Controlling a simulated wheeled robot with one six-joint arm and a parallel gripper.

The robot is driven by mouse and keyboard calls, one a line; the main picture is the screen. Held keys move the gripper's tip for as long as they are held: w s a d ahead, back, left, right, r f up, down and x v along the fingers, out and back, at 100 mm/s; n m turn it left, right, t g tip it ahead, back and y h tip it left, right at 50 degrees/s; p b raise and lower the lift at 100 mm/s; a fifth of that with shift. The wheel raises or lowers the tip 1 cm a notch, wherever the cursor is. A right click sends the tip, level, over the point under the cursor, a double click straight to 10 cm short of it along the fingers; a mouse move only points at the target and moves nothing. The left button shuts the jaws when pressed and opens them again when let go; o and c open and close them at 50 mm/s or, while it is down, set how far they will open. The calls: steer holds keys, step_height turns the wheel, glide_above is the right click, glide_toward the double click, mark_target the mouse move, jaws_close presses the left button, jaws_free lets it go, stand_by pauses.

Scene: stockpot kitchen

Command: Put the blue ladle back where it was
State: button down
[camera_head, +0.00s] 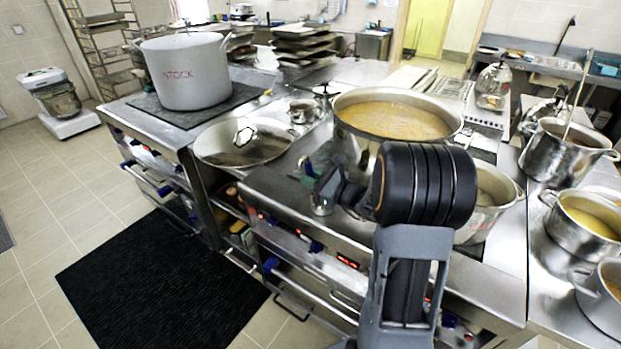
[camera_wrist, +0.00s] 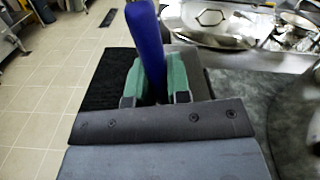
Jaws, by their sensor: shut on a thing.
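The blue ladle shows in the wrist view as a thick blue handle (camera_wrist: 146,40) rising between the green finger pads of my gripper (camera_wrist: 156,78). The pads are closed on both sides of the handle. The ladle's bowl is not visible in the wrist view. In the head view my gripper (camera_head: 311,172) is at the front edge of the stove, just left of the large soup pot (camera_head: 358,150). The ladle cannot be made out clearly there.
A wide shallow pan (camera_head: 215,152) lies left of the soup pot, and a grey pot marked STOCK (camera_head: 180,78) stands behind it. Another steel pot (camera_head: 508,192) sits right of my arm. Several pots crowd the right counter (camera_head: 505,230). Floor with a black mat (camera_head: 160,280) is clear at left.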

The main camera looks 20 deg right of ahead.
steer(key=shift+f, duration=0.2)
steer(key=c, duration=1.1)
jaws_free()
steer(key=shift+r, duration=0.1)
